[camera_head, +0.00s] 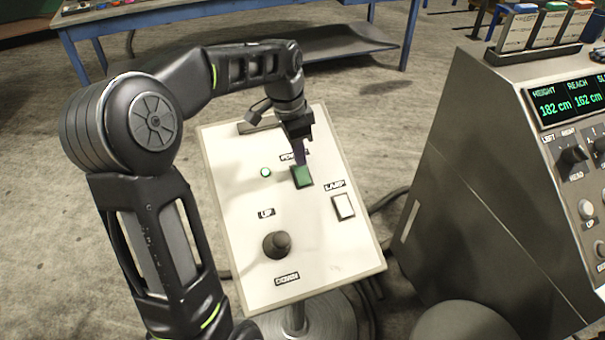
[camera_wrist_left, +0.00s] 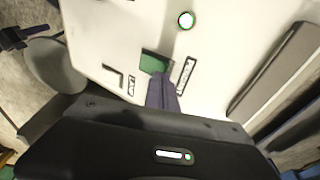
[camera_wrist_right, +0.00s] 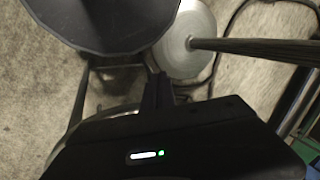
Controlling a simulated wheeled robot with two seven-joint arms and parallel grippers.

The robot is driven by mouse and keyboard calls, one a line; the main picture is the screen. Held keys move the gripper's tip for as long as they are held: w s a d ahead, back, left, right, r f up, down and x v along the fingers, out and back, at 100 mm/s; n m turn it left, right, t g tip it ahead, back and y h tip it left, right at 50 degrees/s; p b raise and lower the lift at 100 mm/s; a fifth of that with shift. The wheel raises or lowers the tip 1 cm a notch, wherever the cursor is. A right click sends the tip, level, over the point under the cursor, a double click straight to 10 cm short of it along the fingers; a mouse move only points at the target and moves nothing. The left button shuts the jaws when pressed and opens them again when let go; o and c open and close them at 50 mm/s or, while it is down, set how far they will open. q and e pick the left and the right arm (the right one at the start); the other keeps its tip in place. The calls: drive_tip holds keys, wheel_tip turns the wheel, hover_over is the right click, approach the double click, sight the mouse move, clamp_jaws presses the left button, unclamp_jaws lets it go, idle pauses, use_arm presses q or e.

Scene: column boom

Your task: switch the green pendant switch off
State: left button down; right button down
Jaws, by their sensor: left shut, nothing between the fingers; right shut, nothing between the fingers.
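The green switch (camera_head: 302,176) is a square rocker on a white tilted panel (camera_head: 225,200) on a stand. A small round green lamp (camera_head: 266,172) glows to its left. My left gripper (camera_head: 301,161) is shut and empty, its fingertips at the upper edge of the green switch; I cannot tell whether they touch it. In the left wrist view the fingertips (camera_wrist_left: 162,82) overlap the near edge of the green switch (camera_wrist_left: 154,63), and the lamp (camera_wrist_left: 186,20) is lit. My right gripper (camera_wrist_right: 157,82) is shut and empty, away from the panel, over the floor.
The panel also carries a white lamp switch (camera_head: 343,206) and a black up/down knob (camera_head: 277,244). A grey console (camera_head: 450,170) with a green height and reach display (camera_head: 566,102) stands at the right. A blue table (camera_head: 150,18) is behind.

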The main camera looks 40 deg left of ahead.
use_arm(q)
drive_tip(key=shift+f+b, duration=0.3)
drive_tip(key=shift+f, duration=0.3)
drive_tip(key=shift+r, duration=0.1)
wheel_tip(320, 180, up, 7)
drive_tip(key=p, duration=0.5)
idle(0.4)
idle(0.5)
